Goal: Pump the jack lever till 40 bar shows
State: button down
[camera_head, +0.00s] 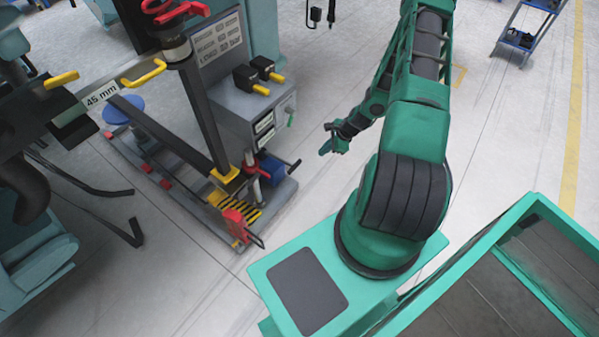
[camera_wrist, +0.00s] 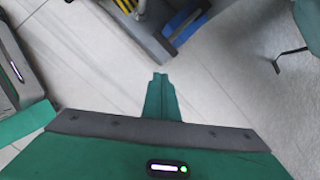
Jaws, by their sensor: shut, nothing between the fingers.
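In the head view a blue block (camera_head: 270,168), which looks like the jack's pump, sits on the low grey base of a machine stand. A dark lever (camera_head: 293,166) with a short cross handle sticks out to its right. My gripper (camera_head: 324,150) is to the right of the lever, apart from it, over open floor. In the wrist view the green fingers (camera_wrist: 160,80) are together and hold nothing. A blue part (camera_wrist: 187,26) at the base's edge lies beyond them. Pale panels (camera_head: 264,122) on the grey cabinet above are too small to read.
The grey cabinet (camera_head: 240,100) has black boxes with yellow ends on top. A dark column with a yellow foot (camera_head: 226,177) and a red part (camera_head: 236,218) stand left of the lever. A sign reads 45 mm (camera_head: 102,96). Floor around my gripper is clear.

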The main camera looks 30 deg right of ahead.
jog(key=a+f+m+t, duration=0.35)
jog(key=f+m, duration=0.45)
jog(key=f, duration=0.5)
jog(key=s+f+x, duration=0.1)
jog(key=x, duration=0.9)
jog(key=shift+g, duration=0.45)
jog(key=shift+w+a+r, duration=0.1)
jog(key=shift+w+r, duration=0.2)
jog(key=shift+r, duration=0.3)
jog(key=shift+w+a+r, duration=0.15)
jog(key=shift+w+r, duration=0.2)
jog(key=shift+r, duration=0.3)
jog(key=shift+w+a+r, duration=0.1)
jog(key=shift+w+r, duration=0.2)
jog(key=shift+r, duration=0.3)
jog(key=shift+r, duration=0.1)
jog(key=shift+w+a+r, duration=0.1)
jog(key=shift+w+r, duration=0.3)
jog(key=shift+r, duration=0.3)
